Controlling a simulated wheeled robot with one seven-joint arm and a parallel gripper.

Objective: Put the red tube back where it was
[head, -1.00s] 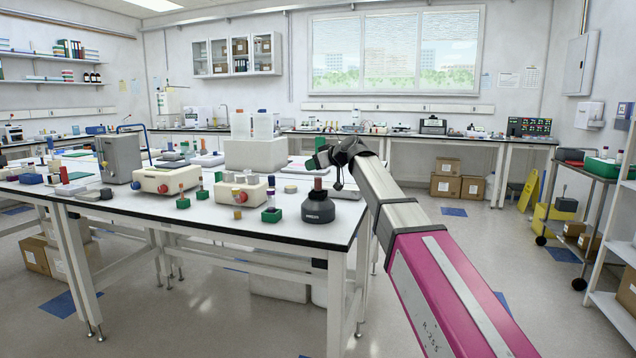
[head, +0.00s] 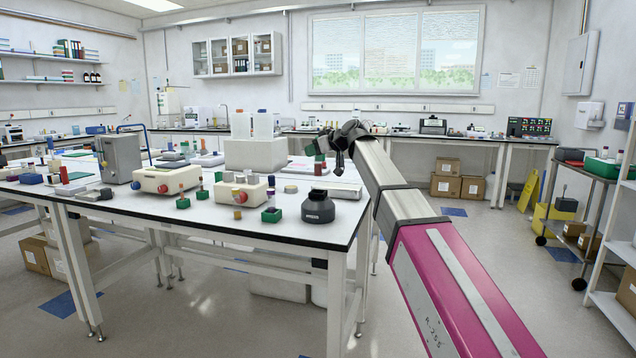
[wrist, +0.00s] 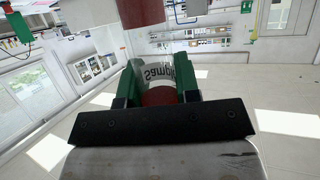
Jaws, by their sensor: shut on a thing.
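The red tube (head: 319,168) hangs upright in the air above the black round mixer (head: 318,209), apart from its top. My gripper (head: 318,150) is shut on it, seen small at the end of my arm in the head view. In the wrist view, the green fingers of my gripper (wrist: 160,72) stand on either side of a clear tube (wrist: 160,74) with a printed label and a dark red part. A dark red shape at the top edge of the wrist view is cut off. Small green holders with tubes (head: 271,214) stand left of the mixer.
The white bench (head: 230,222) carries a cream device with red knobs (head: 238,193) left of the mixer. A cream machine (head: 166,180) and a grey box (head: 118,158) stand farther left. A large white block (head: 255,154) stands behind. The bench's right edge is close to the mixer.

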